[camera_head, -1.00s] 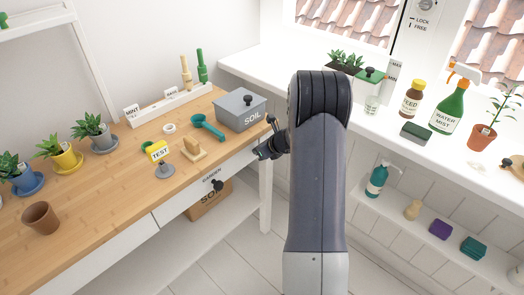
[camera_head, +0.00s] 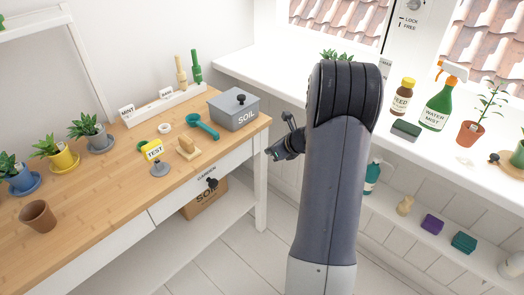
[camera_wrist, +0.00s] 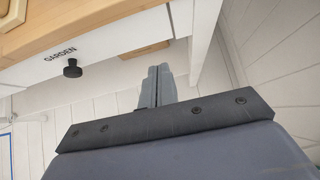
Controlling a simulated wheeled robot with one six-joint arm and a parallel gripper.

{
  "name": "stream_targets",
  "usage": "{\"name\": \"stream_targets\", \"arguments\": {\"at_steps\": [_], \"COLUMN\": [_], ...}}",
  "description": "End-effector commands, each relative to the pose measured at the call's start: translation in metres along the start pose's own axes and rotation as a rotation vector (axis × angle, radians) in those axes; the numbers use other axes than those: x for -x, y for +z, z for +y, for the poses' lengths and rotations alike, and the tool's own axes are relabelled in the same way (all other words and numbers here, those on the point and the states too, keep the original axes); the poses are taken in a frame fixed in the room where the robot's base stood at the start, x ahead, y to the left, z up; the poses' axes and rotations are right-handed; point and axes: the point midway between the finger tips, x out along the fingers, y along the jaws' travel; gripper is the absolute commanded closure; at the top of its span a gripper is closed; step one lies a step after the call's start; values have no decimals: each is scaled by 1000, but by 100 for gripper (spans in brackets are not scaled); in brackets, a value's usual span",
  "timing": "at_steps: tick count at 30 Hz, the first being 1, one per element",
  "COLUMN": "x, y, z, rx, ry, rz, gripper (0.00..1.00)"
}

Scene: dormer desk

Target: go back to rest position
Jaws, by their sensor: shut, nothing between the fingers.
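My gripper (camera_head: 275,153) shows in the head view just right of the desk's right end, beside my large arm link. In the wrist view my gripper (camera_wrist: 158,70) has its two fingers together with nothing between them. It is apart from the wooden desk (camera_head: 112,190) and points toward the area below the desk's front edge. The drawer labelled GARDEN, with a black knob (camera_wrist: 72,68), is at the left of the wrist view and looks shut. My arm hides part of the window sill and the floor in the head view.
The white sill (camera_head: 400,152) at right holds a spray bottle (camera_head: 438,105) and a brown bottle (camera_head: 401,98). A cardboard box (camera_head: 205,200) sits under the desk.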

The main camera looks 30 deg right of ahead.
Motion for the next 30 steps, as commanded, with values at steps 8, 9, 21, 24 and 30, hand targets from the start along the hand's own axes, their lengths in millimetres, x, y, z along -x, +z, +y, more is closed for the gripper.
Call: {"name": "stream_targets", "arguments": {"at_steps": [8, 9, 21, 24, 30], "x": [30, 30, 27, 17, -18], "y": [0, 0, -1, -2, -3], "z": [0, 0, 1, 1, 2], "rx": [0, 0, 0, 0, -1], "ry": [0, 1, 2, 4, 5], "rz": [0, 1, 2, 3, 4], "gripper": [100, 100, 100, 100, 100]}}
